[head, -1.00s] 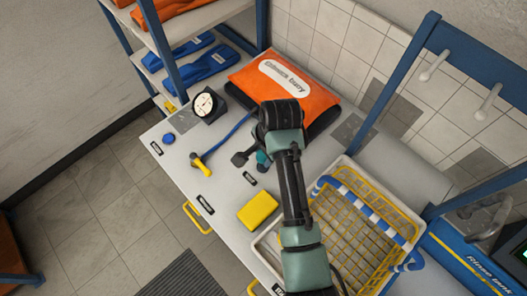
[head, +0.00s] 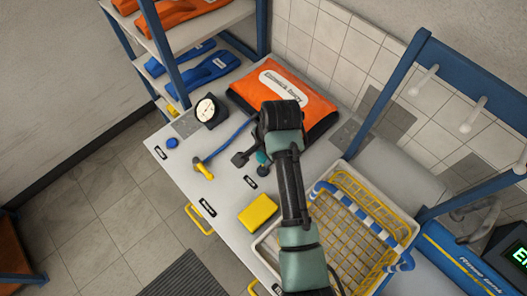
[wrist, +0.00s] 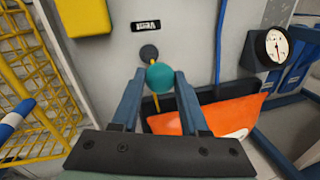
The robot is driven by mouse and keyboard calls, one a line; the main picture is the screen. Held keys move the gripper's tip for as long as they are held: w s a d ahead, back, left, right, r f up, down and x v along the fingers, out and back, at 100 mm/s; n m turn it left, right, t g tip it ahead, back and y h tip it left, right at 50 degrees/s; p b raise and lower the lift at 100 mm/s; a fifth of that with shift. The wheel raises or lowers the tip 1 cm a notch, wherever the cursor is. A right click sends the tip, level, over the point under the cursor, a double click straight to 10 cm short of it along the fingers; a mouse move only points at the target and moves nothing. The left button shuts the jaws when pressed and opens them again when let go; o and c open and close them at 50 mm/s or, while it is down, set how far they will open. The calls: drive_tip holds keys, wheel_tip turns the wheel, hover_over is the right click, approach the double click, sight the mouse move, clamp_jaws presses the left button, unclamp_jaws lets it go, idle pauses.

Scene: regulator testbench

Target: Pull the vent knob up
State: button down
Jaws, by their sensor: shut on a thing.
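The vent knob (wrist: 161,76) is a teal ball just off a dark round base (wrist: 149,52) on the pale bench top, beside the "Vent" label (wrist: 145,26). In the head view my gripper (head: 251,160) is over the bench, in front of the orange bag. How far the knob is raised cannot be told.
A round gauge (head: 207,109), a blue button (head: 172,143) and a yellow lever (head: 203,168) are on the bench to the left. A yellow block (head: 258,211) lies nearer. A yellow wire basket (head: 350,250) stands right; the orange bag (head: 285,90) lies behind.

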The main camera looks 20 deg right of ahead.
drive_tip(key=shift+w+r, duration=0.1)
drive_tip(key=shift+r, duration=0.1)
drive_tip(key=shift+c, duration=2)
unclamp_jaws()
drive_tip(key=p+v, duration=0.1)
drive_tip(key=v, duration=1.2)
